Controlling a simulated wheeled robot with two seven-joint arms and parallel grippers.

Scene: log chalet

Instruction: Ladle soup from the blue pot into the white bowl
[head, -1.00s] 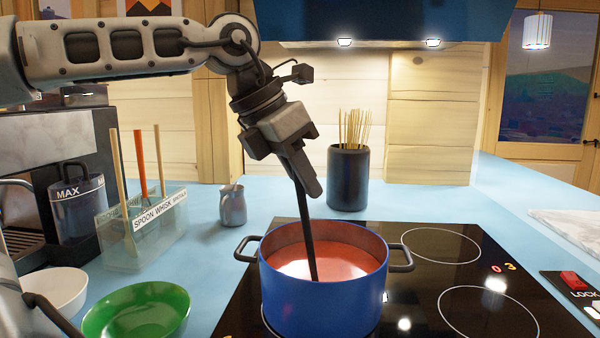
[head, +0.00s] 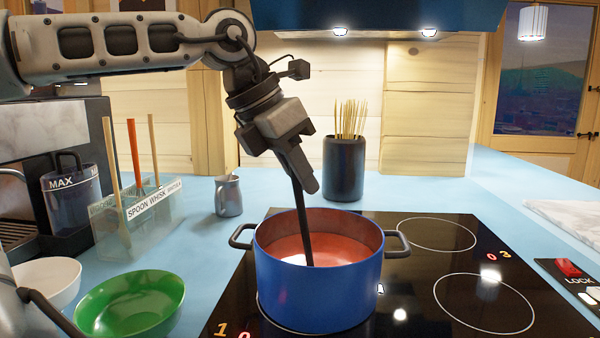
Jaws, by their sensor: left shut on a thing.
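The blue pot (head: 318,292) stands on the black cooktop and holds red-orange soup (head: 335,250). My left gripper (head: 302,175) is above the pot, shut on the dark handle of the ladle (head: 304,220). The ladle stands nearly upright, its lower end in the soup, so its bowl is hidden. The white bowl (head: 48,276) is at the lower left, partly hidden by my own arm and cut by the picture edge. My right gripper is not in view.
A green bowl (head: 130,304) sits right of the white bowl. Behind are a labelled utensil holder (head: 150,218), a metal jug (head: 229,196) and a dark canister of sticks (head: 344,168). A coffee machine (head: 22,190) stands left. The range hood (head: 375,15) hangs above.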

